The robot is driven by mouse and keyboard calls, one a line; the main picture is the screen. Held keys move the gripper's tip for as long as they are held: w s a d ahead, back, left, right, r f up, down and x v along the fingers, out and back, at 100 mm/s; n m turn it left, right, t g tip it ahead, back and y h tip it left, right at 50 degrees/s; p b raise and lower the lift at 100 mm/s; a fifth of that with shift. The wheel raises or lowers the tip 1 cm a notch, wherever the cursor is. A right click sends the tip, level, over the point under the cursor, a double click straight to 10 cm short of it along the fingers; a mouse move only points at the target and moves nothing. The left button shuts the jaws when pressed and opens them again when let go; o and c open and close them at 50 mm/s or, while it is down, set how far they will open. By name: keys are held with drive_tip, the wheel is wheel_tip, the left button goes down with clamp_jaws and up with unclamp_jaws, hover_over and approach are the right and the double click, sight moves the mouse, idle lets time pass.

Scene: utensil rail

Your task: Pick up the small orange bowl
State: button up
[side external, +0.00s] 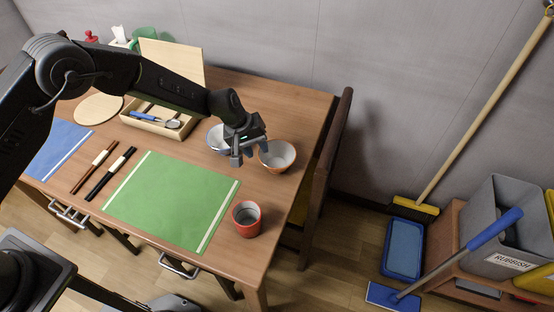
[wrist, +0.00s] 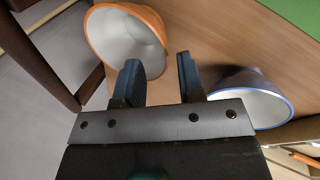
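The small orange bowl (side external: 277,155) stands upright on the table near its right edge, with an orange outside and a white inside. In the wrist view the orange bowl (wrist: 127,42) is at the upper left, just beyond the left finger. My gripper (side external: 250,155) is above the table, between the orange bowl and a blue-rimmed bowl. In the wrist view my gripper (wrist: 158,80) has its fingers apart with nothing between them. Whether the left finger touches the orange bowl cannot be told.
The blue-rimmed white bowl (side external: 214,139) stands close on the left, partly behind my gripper. A red cup (side external: 247,218) stands near the front right. A wooden utensil tray (side external: 152,122) lies further left. A chair (side external: 328,150) stands against the right edge. The green mat (side external: 170,195) is clear.

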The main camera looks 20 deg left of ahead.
sight(264, 158)
drive_tip(key=shift+x, duration=2.7)
drive_tip(key=shift+s, duration=0.1)
drive_tip(key=shift+c, duration=0.3)
clamp_jaws()
